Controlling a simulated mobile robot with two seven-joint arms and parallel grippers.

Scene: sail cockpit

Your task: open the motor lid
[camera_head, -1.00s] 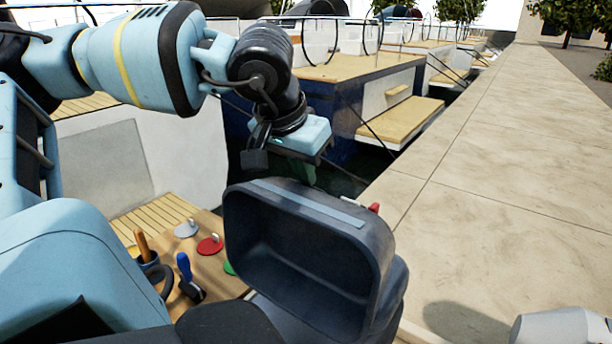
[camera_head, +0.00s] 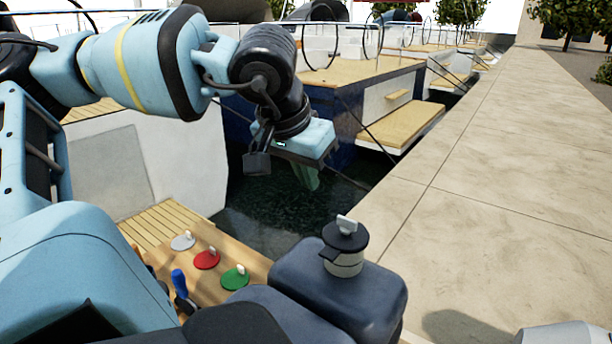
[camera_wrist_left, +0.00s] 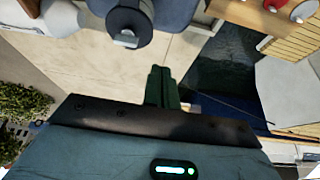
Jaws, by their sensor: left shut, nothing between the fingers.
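The dark blue motor (camera_head: 345,285) is at the bottom middle in the head view. A white neck with a black cap (camera_head: 345,236) and a pale tab stands upright on it. They also show at the top of the wrist view, the cap (camera_wrist_left: 128,25) beside the blue body (camera_wrist_left: 185,10). No raised hollow lid is in view, and I cannot tell where the lid lies. My left gripper (camera_head: 309,180) hangs over the water, beyond the motor and apart from it. Its greenish fingers (camera_wrist_left: 161,85) are together and empty. My right gripper is not in view.
A wooden board holds grey (camera_head: 183,241), red (camera_head: 206,259) and green (camera_head: 236,278) discs and a blue-handled tool (camera_head: 180,284). The stone quay (camera_head: 500,200) is broad on the right, with a pale rounded object (camera_head: 565,331). A moored boat (camera_head: 400,125) lies beyond the dark water.

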